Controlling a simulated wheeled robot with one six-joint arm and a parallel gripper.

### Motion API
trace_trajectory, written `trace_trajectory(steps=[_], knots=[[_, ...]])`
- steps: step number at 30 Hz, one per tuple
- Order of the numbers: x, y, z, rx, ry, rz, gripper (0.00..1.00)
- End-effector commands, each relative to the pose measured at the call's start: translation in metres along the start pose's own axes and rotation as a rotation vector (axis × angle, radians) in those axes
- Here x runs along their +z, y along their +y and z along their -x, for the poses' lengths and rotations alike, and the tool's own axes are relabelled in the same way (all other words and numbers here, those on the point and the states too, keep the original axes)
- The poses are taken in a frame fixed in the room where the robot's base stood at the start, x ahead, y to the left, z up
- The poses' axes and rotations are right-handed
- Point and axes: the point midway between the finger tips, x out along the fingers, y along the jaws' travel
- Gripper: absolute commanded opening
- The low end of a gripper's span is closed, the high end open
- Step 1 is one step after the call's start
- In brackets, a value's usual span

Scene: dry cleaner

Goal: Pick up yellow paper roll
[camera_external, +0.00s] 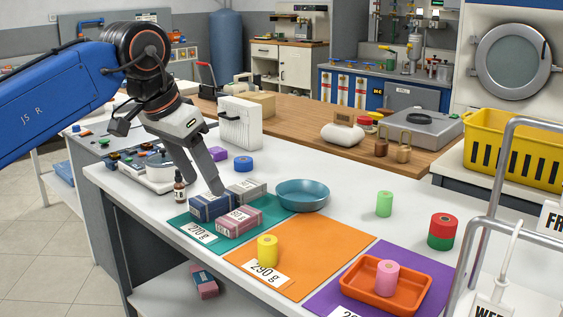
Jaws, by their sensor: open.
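The yellow paper roll (267,249) stands upright on the orange mat (311,243), just behind a 290 g label (264,273). My gripper (207,188) points down over the teal mat, by the blue box (209,206) and the grey box behind it. It is open and left of the roll, apart from it. Whether a finger touches a box cannot be told from this view.
A pink box (239,221) and a teal bowl (302,195) are close to the roll. An orange tray (421,299) holding a pink roll (387,278) sits on the purple mat. A green roll (384,204) and a red-green roll (442,231) stand further right. Bare white table lies behind the orange mat.

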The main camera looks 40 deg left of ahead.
Motion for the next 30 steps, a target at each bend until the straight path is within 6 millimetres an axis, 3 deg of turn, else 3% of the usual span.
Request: trace_trajectory(steps=[4,17,30], knots=[[-0.013,0.000,0.029,0.000,0.001,0.000,0.54],[-0.037,0.007,0.018,-0.009,-0.095,0.363,0.54],[-0.085,0.025,-0.002,-0.135,-0.253,1.052,0.54]])
